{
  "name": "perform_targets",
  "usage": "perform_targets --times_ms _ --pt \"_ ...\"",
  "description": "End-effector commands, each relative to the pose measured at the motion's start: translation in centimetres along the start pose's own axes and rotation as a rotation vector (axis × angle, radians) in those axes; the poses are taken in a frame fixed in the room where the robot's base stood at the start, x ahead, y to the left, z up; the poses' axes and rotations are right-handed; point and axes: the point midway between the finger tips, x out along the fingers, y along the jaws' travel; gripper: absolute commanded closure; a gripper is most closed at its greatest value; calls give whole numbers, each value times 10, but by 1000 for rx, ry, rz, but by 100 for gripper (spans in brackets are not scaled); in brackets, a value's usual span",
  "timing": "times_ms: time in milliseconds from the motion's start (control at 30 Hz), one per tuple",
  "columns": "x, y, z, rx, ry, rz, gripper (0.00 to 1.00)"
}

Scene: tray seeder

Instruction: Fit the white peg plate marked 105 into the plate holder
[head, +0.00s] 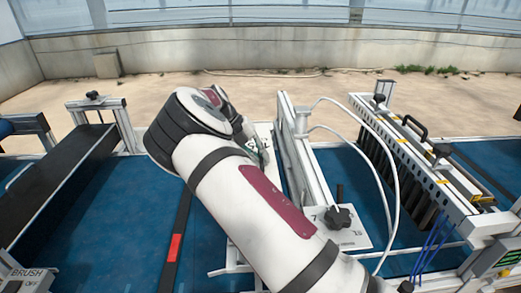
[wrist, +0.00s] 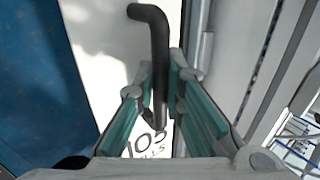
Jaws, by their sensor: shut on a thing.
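The white peg plate marked 105 (wrist: 105,60) fills the middle of the wrist view, with its dark marking near the bottom. A black bent handle (wrist: 158,60) stands on it. My gripper (wrist: 163,75) is shut on this handle, one teal-padded finger on each side. The plate lies along a grey metal rail (wrist: 200,55), which may be part of the plate holder; whether it is seated I cannot tell. In the head view my arm hides most of the plate and gripper; only a bit of my gripper (head: 258,152) shows beside the upright metal frame (head: 292,135).
A white plate with a black knob (head: 338,217) sits right of my arm. White hoses (head: 392,190) arc over the bed there. A row of dark tubes on a metal frame (head: 420,165) stands at right. A dark conveyor (head: 60,175) is at left, with clear blue bed (head: 125,215) beside it.

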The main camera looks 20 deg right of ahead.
Motion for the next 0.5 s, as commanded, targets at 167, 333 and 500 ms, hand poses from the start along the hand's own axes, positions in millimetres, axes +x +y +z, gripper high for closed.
perform_targets --times_ms 167,333,500 --pt "13 8 0 1 -1 -2 100" --pt "24 16 1 0 -1 0 100" --pt "33 22 1 0 -1 0 100"
